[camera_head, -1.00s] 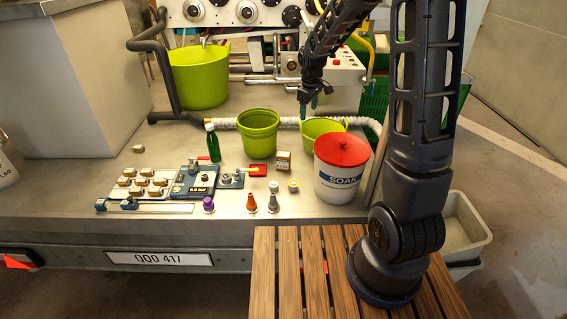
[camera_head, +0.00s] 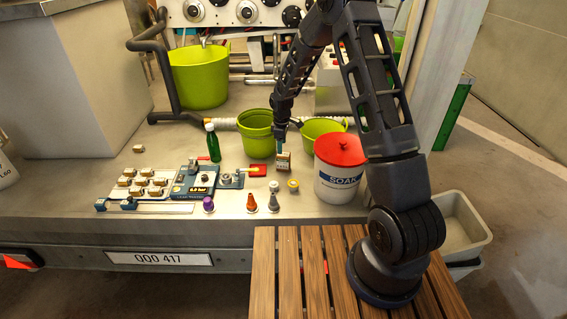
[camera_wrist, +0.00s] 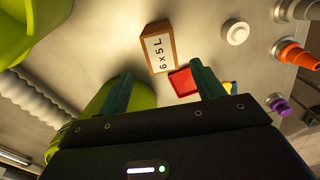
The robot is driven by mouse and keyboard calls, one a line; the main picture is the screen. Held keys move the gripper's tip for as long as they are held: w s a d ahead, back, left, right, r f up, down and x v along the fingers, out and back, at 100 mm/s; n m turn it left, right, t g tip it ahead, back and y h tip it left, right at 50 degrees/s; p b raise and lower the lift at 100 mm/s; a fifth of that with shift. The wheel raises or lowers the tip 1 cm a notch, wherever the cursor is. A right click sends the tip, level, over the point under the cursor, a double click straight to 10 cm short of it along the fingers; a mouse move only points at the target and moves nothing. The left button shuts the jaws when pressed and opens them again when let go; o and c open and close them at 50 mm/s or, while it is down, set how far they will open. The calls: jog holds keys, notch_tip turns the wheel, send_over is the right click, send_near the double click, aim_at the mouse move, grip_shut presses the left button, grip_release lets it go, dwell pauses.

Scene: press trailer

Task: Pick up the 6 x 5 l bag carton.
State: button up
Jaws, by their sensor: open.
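The 6 x 5 l bag carton (camera_head: 283,163) is a small brown box with a white top, standing on the grey deck in front of the green tubs. In the wrist view the carton (camera_wrist: 158,47) shows its "6 x 5 L" label, lying ahead of the fingertips and roughly between their lines. My gripper (camera_head: 281,146) is just above the carton in the head view. In the wrist view my gripper (camera_wrist: 160,82) has its two green fingers apart with nothing between them.
A green tub (camera_head: 258,131) and a green bucket (camera_head: 322,127) stand close behind the carton. The white SOAK bucket with a red lid (camera_head: 339,168) is to its right. A red item (camera_head: 256,170) lies just left, and small cones and caps (camera_head: 273,196) stand in front.

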aim_at(283, 160)
notch_tip(283, 160, down, 4)
jog(key=shift+f, duration=0.2)
jog(key=shift+s+d+f, duration=0.1)
jog(key=shift+d+f, duration=0.1)
jog(key=shift+f, duration=1.1)
jog(key=shift+s+d+f, duration=0.1)
jog(key=shift+d+f, duration=0.1)
jog(key=shift+f, duration=1.1)
jog(key=c, duration=1.2)
jog(key=shift+o, duration=0.2)
jog(key=shift+r, duration=0.1)
